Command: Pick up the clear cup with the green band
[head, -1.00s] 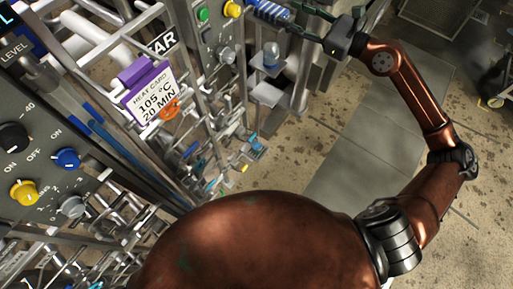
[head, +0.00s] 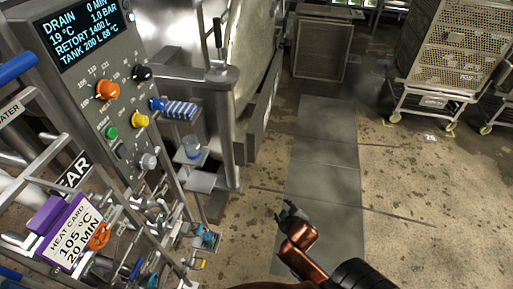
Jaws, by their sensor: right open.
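A small clear cup (head: 192,147) stands on a small metal shelf (head: 187,160) at the side of the control panel in the head view. It looks bluish, and I cannot make out a green band on it. My right gripper (head: 288,211) is open and looks empty, over the floor tiles to the right of and below the cup in the picture, well apart from it. My left gripper is out of view.
The control panel (head: 92,70) and the purple-clipped heat card (head: 66,232) are on the left. Perforated crates on a trolley (head: 448,60) stand at the back right. The floor between is clear.

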